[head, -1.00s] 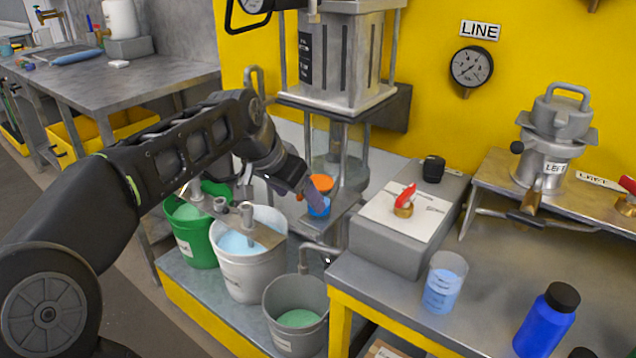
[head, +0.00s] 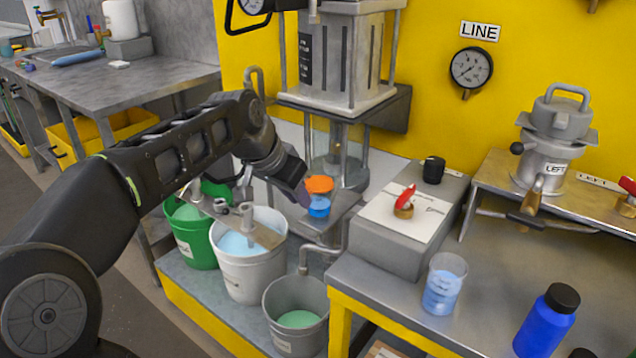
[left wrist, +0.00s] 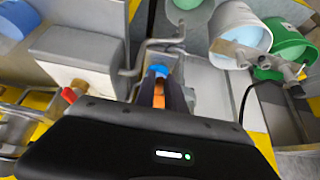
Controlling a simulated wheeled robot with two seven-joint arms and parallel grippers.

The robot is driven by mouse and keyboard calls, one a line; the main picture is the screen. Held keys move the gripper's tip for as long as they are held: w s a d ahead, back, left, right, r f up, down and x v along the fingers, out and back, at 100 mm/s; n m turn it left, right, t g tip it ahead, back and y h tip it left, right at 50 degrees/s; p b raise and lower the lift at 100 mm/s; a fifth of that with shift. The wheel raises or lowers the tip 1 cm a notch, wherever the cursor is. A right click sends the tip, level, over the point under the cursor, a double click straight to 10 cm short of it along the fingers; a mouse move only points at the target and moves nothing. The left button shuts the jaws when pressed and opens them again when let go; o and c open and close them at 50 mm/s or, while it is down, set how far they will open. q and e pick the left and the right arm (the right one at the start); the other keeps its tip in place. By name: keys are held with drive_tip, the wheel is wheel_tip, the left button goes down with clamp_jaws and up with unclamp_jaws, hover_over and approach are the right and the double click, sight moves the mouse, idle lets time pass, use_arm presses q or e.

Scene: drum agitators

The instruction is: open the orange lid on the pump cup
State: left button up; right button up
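The pump cup (head: 319,208) is small and blue and stands by the pump column, with the orange lid (head: 320,184) above its rim. I cannot tell whether the lid is closed or tilted up. My left gripper (head: 303,191) is just left of the lid, very near or touching its edge. In the left wrist view, my left gripper's fingers (left wrist: 159,98) are apart, with an orange strip of the lid (left wrist: 158,92) showing between them. The blue cup (left wrist: 158,70) shows just beyond the fingertips. My right gripper is not in view.
Green (head: 196,244), white (head: 240,278) and grey (head: 291,333) buckets stand below and left. A grey box (head: 375,247) with a red-handled valve (head: 405,199) stands right of the cup. A beaker (head: 444,290) and a blue bottle (head: 546,325) are on the front bench.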

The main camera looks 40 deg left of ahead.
sight(310, 190)
use_arm(q)
drive_tip(key=shift+w+r+p, duration=0.15)
drive_tip(key=shift+r+p, duration=0.55)
drive_tip(key=shift+r, duration=0.1)
drive_tip(key=shift+w+r+p, duration=0.1)
drive_tip(key=shift+r+p, duration=0.6)
drive_tip(key=shift+r, duration=0.1)
drive_tip(key=shift+w+r+p, duration=0.2)
drive_tip(key=shift+r+p, duration=0.3)
drive_tip(key=shift+p, duration=0.05)
drive_tip(key=shift+w+r+p, duration=0.4)
drive_tip(key=shift+r+p, duration=0.4)
drive_tip(key=shift+w+r, duration=0.15)
drive_tip(key=shift+w, duration=0.05)
drive_tip(key=shift+r+p, duration=0.1)
drive_tip(key=shift+p, duration=0.2)
